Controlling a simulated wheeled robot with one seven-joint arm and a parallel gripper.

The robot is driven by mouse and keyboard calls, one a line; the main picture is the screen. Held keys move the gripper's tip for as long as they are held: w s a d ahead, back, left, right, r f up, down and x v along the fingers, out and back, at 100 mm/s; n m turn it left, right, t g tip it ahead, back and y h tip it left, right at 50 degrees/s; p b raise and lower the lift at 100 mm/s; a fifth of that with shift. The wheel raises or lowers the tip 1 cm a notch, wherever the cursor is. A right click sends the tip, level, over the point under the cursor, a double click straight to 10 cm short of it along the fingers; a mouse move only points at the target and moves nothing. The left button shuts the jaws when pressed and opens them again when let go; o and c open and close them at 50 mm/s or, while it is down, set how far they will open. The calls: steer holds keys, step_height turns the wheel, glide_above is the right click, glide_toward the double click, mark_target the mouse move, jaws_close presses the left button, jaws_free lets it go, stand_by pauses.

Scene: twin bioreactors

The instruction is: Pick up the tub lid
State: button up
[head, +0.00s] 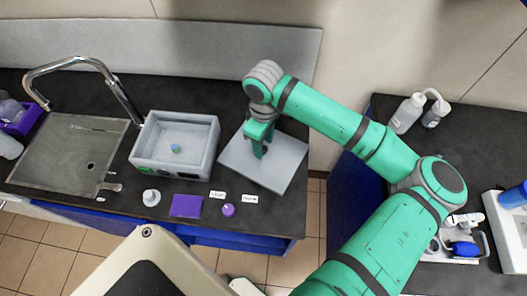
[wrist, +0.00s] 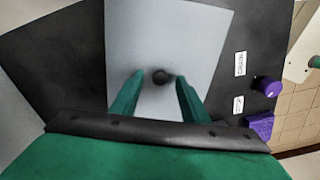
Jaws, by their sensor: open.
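The tub lid (head: 286,166) is a flat light-grey plate lying on the dark counter, to the right of the grey tub (head: 141,147). In the wrist view the lid (wrist: 185,40) has a round dark knob (wrist: 160,77) near its middle. My gripper (head: 259,150) is over the lid, pointing down. In the wrist view my gripper (wrist: 157,78) is open, with one green finger on each side of the knob. I cannot tell whether the fingers touch the lid. In the head view the knob is hidden by my gripper.
A sink (head: 70,150) with a tall faucet (head: 84,62) is left. A second counter (head: 465,150) stands right.

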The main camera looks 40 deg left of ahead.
steer(key=shift+f, duration=0.6)
jaws_close()
steer(key=shift+r, duration=0.15)
